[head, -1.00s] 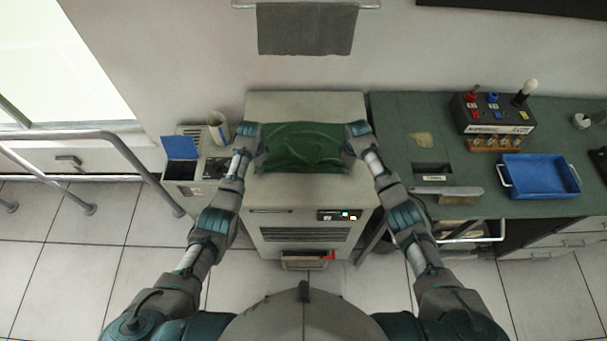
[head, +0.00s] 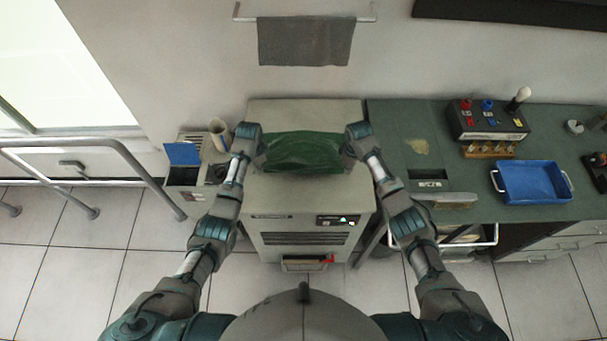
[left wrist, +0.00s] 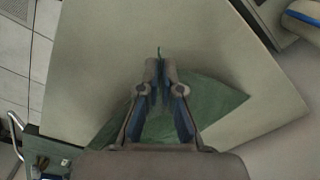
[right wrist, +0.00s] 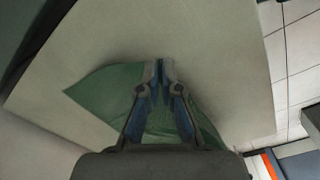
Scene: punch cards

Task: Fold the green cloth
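The green cloth (head: 303,152) lies on top of the pale cabinet, its middle bunched and sagging in folds between my two grippers. My left gripper (head: 258,150) is at its left side; in the left wrist view the fingers (left wrist: 160,68) are pinched together with a sliver of green between the tips. My right gripper (head: 349,151) is at its right side; in the right wrist view the fingertips (right wrist: 160,68) are nearly together at the cloth's edge, seemingly pinching it. A loose corner of cloth spreads out in each wrist view (left wrist: 215,100), (right wrist: 105,88). The fingers hide part of the cloth.
The pale cabinet top (head: 305,113) is clear behind and in front of the cloth. A green bench (head: 400,120) at right holds a blue tray (head: 533,182), a brush (head: 447,198) and a switch box (head: 487,121). A cup (head: 218,128) stands at left. A grey towel (head: 305,42) hangs behind.

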